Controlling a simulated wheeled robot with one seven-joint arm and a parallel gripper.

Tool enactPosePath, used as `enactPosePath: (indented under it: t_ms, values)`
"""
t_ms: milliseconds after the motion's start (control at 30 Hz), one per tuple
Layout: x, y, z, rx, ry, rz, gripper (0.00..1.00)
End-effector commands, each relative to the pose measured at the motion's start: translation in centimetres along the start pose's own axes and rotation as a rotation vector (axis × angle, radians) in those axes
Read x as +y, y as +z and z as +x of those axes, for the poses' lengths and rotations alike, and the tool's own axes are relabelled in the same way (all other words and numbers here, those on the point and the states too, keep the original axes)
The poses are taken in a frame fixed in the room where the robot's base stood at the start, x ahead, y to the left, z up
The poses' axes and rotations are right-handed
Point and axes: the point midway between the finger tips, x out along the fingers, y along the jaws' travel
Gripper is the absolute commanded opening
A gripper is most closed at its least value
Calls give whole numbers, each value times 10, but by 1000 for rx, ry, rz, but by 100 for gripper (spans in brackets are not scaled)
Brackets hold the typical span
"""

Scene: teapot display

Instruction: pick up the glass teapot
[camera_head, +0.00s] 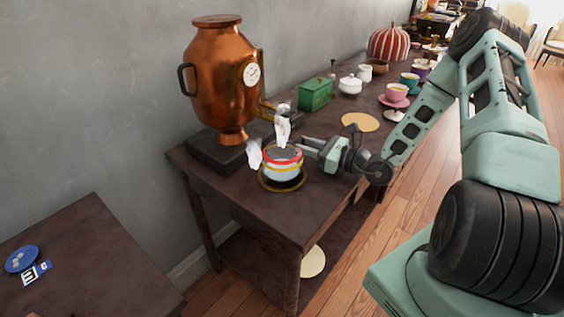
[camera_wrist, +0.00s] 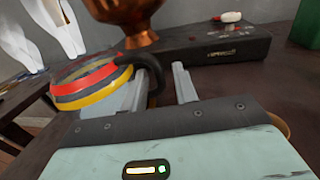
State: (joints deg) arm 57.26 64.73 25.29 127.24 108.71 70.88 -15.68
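A rounded pot with red, yellow and grey bands (camera_head: 283,161), apparently the teapot, stands on a dark gold-rimmed round stand (camera_head: 283,185) near the table's front end. Whether it is glass I cannot tell. The pot also shows in the wrist view (camera_wrist: 92,84), with a dark curved handle (camera_wrist: 155,80) on its right. My gripper (camera_head: 311,147) reaches in from the right, close beside the pot. In the wrist view my gripper (camera_wrist: 158,72) is open, its two fingers apart. The handle shows between them, with the left finger near the pot's body; contact is unclear.
White irregular shapes (camera_head: 282,127) rise beside the pot. A copper samovar (camera_head: 222,80) on a dark base stands behind. A green box (camera_head: 315,94), a cream disc (camera_head: 360,122) and a pink cup (camera_head: 396,92) lie farther back. The table's left front corner is bare.

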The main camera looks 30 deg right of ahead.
Motion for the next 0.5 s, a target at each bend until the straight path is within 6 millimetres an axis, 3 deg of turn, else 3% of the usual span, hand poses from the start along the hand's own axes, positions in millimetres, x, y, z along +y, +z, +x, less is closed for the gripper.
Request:
enactPosePath:
  t_ms: [100, 333, 367, 467, 500]
  values:
    - [0, 0, 10, 0, 0, -1, 29]
    - [0, 0, 12, 1, -1, -1, 29]
    - [0, 0, 12, 0, -1, -1, 26]
    - [0, 0, 12, 0, -1, -1, 0]
    - [0, 0, 12, 0, -1, -1, 0]
